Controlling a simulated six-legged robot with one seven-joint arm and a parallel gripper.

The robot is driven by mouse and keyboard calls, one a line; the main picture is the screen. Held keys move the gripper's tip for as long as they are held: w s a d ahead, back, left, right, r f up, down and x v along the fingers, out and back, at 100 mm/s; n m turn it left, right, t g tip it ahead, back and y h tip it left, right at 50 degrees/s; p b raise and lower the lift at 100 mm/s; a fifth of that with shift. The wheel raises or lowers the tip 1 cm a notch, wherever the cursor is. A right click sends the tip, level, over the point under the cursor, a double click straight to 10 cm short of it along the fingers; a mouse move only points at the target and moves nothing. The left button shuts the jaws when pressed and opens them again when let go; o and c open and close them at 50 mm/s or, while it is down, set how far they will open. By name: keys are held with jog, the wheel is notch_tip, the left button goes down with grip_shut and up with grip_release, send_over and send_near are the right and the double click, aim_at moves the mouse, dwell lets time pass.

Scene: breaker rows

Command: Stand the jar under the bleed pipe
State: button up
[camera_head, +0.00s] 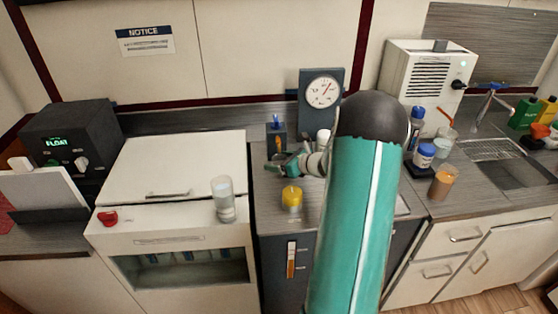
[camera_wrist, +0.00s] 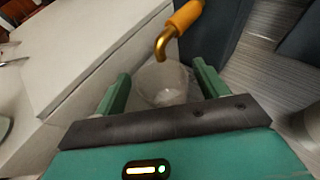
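A clear, see-through jar (camera_wrist: 165,86) is between the two fingers of my gripper (camera_wrist: 162,72) in the wrist view. The fingers are apart, one at each side of the jar and very close to it. I cannot tell whether they press on it. The bleed pipe (camera_wrist: 171,34), orange with a bent brass end, comes down above the jar's mouth; its tip shows just at the far rim. In the head view my gripper (camera_head: 288,165) is low in front of the small orange pipe (camera_head: 278,143), on the middle counter. The jar is hard to make out there.
A yellow jar (camera_head: 292,199) stands in front of my gripper. A round gauge (camera_head: 322,91) is behind. A clear glass (camera_head: 223,199) stands on the white cabinet (camera_head: 185,158) at left. Bottles and cups, including a brown one (camera_head: 442,183), stand to the right by the sink (camera_head: 520,174).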

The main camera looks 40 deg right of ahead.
jog(key=shift+w, duration=0.1)
jog(key=shift+s+d+r, duration=0.1)
jog(key=shift+s+r, duration=0.05)
jog(key=shift+s, duration=0.05)
jog(key=v, duration=1.1)
jog(key=shift+s+r, duration=0.15)
jog(key=shift+s, duration=0.1)
